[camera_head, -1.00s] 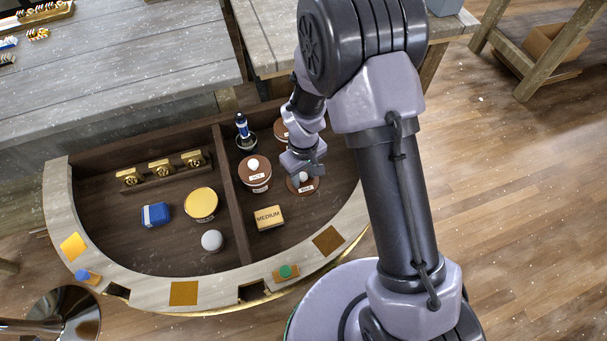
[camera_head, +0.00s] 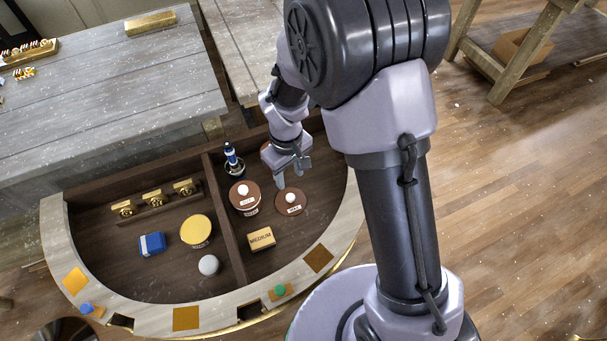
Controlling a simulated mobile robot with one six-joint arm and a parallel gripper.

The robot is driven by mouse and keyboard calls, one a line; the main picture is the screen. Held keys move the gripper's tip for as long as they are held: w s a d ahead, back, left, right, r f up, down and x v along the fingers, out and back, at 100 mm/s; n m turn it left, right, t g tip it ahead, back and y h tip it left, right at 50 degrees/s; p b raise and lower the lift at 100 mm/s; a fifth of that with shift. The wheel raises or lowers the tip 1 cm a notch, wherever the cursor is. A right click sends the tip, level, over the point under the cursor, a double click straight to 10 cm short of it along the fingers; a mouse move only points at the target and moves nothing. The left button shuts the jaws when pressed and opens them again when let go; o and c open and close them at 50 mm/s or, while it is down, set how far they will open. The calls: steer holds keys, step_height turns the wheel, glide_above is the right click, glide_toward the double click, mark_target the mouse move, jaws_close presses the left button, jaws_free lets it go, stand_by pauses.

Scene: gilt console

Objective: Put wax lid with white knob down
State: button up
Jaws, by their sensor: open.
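The wax lid with the white knob (camera_head: 291,203) is a flat brown disc with a small label. It lies in the right compartment of the curved console (camera_head: 215,308), apparently on the compartment floor. My gripper (camera_head: 292,178) is open and empty just above and behind the lid, apart from its knob. A brown-lidded jar with a white knob (camera_head: 244,197) stands just left of the lid.
The right compartment also holds a blue bottle in a dark cup (camera_head: 232,158) and a MEDIUM box (camera_head: 261,239). A divider (camera_head: 225,215) separates it from a yellow round tin (camera_head: 196,231), a blue box (camera_head: 152,244) and a white ball (camera_head: 208,265).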

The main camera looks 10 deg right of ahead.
steer(key=s+d+r+m+t, duration=0.1)
steer(key=d+r+m, duration=0.1)
steer(key=r, duration=0.5)
steer(key=s+d+r+m+t, duration=0.1)
steer(key=d+r+m, duration=0.1)
steer(key=r, duration=0.4)
steer(key=s+d+r+m+t+y, duration=0.1)
steer(key=s+d+r+m+t, duration=0.1)
steer(key=s+r, duration=0.4)
steer(key=s+d+r+m+t+y, duration=0.1)
steer(key=s+d+r+m, duration=0.1)
steer(key=s+r+m, duration=0.3)
steer(key=s+r, duration=0.2)
steer(key=s, duration=0.2)
steer(key=shift+d+t, duration=0.15)
steer(key=shift+t, duration=0.25)
